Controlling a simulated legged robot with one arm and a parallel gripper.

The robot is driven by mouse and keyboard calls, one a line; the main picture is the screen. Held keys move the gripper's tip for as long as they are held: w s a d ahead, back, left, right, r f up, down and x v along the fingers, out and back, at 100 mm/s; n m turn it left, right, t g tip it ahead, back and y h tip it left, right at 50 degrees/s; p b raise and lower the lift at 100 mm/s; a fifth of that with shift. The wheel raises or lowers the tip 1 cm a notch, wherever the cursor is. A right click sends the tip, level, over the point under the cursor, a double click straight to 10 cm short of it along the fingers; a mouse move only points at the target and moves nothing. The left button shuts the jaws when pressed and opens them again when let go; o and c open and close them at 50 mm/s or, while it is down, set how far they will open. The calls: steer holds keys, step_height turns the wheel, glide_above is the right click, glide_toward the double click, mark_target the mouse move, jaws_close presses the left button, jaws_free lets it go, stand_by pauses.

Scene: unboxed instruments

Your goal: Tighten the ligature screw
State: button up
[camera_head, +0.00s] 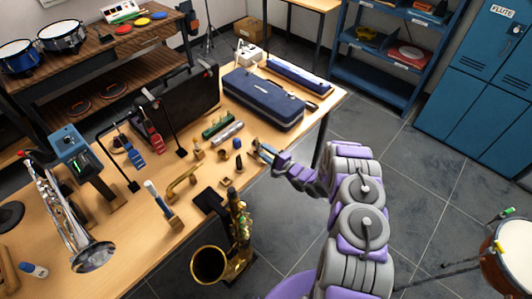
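My arm reaches from the lower right to the table's right edge. My gripper (261,148) is at its end, low over the tabletop, and is too small to tell open from shut. Small parts lie just left of it, including a dark blue piece (237,143) and a brass-coloured piece (226,181). A brass saxophone (238,238) stands upright at the table's front edge, below and left of my gripper. I cannot make out the ligature or its screw; they may be among these small parts or on the saxophone's upper end.
The wooden table (135,232) also holds a curved brass neck (183,182), a silver trumpet (62,215), a blue case (262,97) and an open black case (180,105). Thin stands (170,125) rise left of the small parts. A drum (515,250) is at the lower right. Tiled floor is open right of my arm.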

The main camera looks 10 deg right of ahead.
steer(key=shift+r, duration=0.1)
steer(key=p+v, duration=0.1)
steer(key=v, duration=1.6)
steer(key=shift+s+d+p, duration=0.15)
steer(key=shift+p, duration=0.25)
